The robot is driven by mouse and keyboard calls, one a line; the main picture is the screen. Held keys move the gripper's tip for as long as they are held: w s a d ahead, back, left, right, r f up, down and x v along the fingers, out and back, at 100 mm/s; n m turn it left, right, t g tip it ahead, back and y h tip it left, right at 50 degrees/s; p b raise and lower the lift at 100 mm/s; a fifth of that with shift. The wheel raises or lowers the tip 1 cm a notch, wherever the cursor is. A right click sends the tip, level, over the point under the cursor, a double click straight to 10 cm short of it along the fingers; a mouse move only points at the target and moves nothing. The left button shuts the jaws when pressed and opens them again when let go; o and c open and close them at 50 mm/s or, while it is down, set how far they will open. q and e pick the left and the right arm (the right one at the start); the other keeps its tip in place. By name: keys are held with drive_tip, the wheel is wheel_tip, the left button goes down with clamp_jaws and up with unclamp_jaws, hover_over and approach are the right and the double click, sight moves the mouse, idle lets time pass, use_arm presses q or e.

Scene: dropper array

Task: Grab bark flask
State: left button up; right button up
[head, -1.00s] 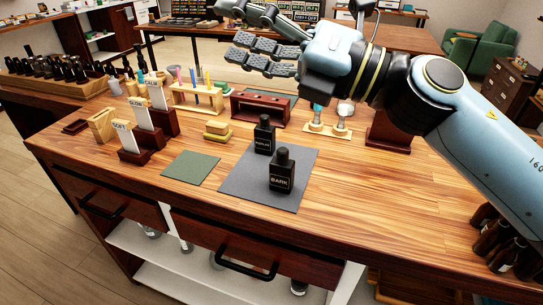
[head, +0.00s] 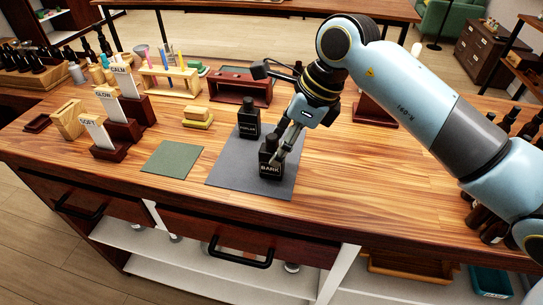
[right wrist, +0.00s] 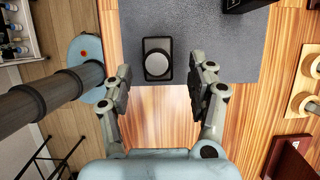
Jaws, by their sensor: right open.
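The bark flask (head: 269,170) is a black bottle with a white BARK label, upright on the grey mat (head: 225,175). It also shows from above in the right wrist view (right wrist: 157,62), with its round cap facing the camera. My right gripper (head: 284,148) is open and reaches down at the flask, partly covering its top in the head view. In the right wrist view its two fingers (right wrist: 160,80) stand apart on either side, with gaps to the flask. My left gripper is not in view.
A second black flask (head: 249,122) stands just behind on the same mat. A green mat (head: 172,160), label stands with white cards (head: 103,138) and yellow blocks (head: 198,115) lie left. A dark red rack (head: 238,88) is behind.

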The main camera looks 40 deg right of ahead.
drive_tip(key=p+x, duration=0.1)
drive_tip(key=x, duration=0.3)
drive_tip(key=shift+w+a+f, duration=0.1)
drive_tip(key=shift+a+f, duration=0.1)
drive_tip(key=shift+f, duration=0.15)
clamp_jaws()
